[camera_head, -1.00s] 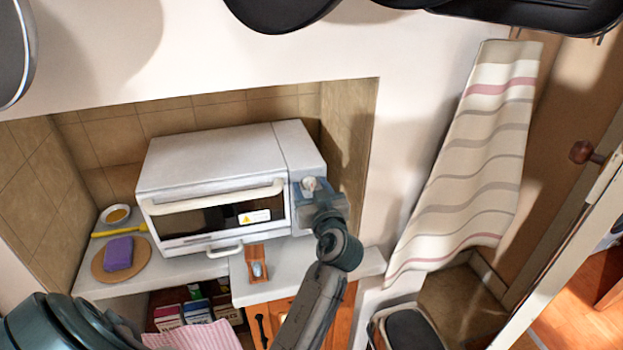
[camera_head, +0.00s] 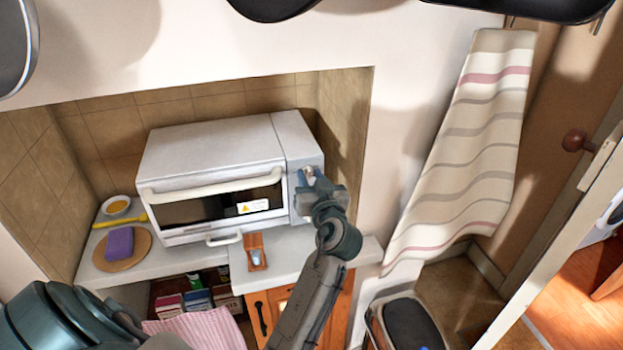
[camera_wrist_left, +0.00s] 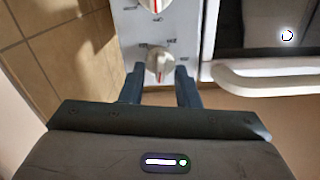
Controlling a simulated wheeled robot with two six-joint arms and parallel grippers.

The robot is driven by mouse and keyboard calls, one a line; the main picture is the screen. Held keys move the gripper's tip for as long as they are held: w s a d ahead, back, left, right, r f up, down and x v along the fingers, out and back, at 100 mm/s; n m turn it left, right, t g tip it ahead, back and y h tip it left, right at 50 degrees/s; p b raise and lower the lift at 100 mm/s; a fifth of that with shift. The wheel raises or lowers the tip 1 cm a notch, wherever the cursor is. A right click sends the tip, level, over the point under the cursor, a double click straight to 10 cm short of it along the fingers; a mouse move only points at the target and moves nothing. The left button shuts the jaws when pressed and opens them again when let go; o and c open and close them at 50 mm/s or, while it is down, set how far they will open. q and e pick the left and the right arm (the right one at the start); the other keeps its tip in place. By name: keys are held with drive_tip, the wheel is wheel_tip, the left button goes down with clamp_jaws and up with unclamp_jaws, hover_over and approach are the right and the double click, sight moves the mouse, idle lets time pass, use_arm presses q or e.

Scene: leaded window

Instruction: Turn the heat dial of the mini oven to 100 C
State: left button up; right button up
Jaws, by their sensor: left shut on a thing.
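The white mini oven (camera_head: 215,150) stands on the counter in a tiled niche, its door shut. Its control panel is on the right of its front. My left gripper (camera_head: 310,187) is at the panel's upper part and shut on the dial there (camera_wrist_left: 159,64). In the left wrist view its two fingers (camera_wrist_left: 160,88) stand either side of this pale dial. A second dial (camera_wrist_left: 155,5) with a red mark is partly cut off at the top edge of that view. The printing around the dials is too small to read. My right gripper is not in view.
A purple sponge (camera_head: 119,242) on a round board, a yellow utensil and a small bowl are left of the oven. A small wooden holder (camera_head: 256,252) is in front. A striped towel (camera_head: 470,150) hangs at right; a bin (camera_head: 405,325) stands below.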

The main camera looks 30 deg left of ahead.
use_arm(q)
drive_tip(key=m, duration=0.2)
drive_tip(key=shift+m, duration=0.4)
drive_tip(key=m+p, duration=0.1)
drive_tip(key=m, duration=0.1)
drive_tip(key=shift+m, duration=0.4)
drive_tip(key=m+p, duration=0.1)
drive_tip(key=m, duration=0.3)
drive_tip(key=shift+w+p, duration=0.1)
drive_tip(key=shift+p, duration=0.25)
drive_tip(key=shift+m+p, duration=0.5)
drive_tip(key=shift+m, duration=0.7)
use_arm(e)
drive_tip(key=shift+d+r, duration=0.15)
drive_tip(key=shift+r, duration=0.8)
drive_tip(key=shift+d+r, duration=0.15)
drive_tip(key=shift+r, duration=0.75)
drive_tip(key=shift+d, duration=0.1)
use_arm(q)
drive_tip(key=o, duration=0.9)
drive_tip(key=shift+o, duration=0.3)
drive_tip(key=shift+w+a+f, duration=0.1)
drive_tip(key=shift+a+f, duration=0.1)
drive_tip(key=shift+a, duration=0.05)
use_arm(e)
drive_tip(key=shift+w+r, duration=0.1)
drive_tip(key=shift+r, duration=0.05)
